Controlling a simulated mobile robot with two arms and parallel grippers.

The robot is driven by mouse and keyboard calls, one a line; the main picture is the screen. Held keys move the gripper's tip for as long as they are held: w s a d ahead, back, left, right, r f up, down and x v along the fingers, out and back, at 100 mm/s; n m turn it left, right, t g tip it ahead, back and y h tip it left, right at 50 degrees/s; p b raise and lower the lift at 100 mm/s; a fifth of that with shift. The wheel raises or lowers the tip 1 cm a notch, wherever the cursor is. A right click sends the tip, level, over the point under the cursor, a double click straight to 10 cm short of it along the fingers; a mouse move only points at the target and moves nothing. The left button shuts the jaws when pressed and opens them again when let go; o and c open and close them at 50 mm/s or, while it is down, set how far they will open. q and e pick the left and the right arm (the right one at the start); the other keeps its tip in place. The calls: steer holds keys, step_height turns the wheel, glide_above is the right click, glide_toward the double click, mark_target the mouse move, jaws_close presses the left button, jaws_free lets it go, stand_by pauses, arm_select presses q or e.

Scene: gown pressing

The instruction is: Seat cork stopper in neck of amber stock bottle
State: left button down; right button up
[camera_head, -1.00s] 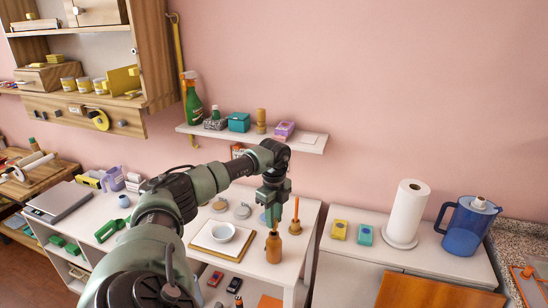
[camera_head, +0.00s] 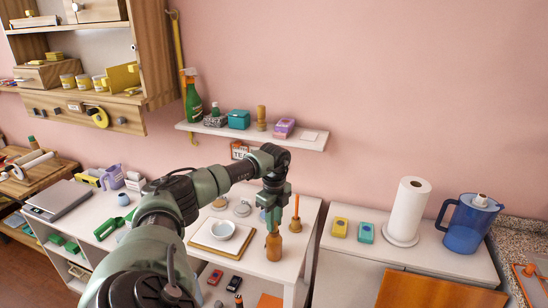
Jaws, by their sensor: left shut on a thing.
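The amber stock bottle (camera_head: 273,246) stands upright on the white table, near its front edge. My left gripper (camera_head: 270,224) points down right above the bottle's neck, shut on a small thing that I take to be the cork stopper. The stopper is hidden by the fingers, and the small size hides whether it touches the neck or sits in it. My right gripper is not in view.
An upright orange-handled tool on a brown base (camera_head: 295,224) stands close right of the bottle. A white bowl (camera_head: 222,230) on a board is to the left. A paper towel roll (camera_head: 407,211) and a blue pitcher (camera_head: 468,224) stand on the right counter.

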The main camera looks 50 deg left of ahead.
arm_select(q)
steer(key=c, duration=1.2)
jaws_free()
steer(key=shift+o, duration=0.2)
step_height(320, 180, up, 7)
steer(key=shift+f+b, duration=0.1)
steer(key=shift+b, duration=1.1)
steer(key=shift+r, duration=0.55)
steer(key=shift+d, duration=0.1)
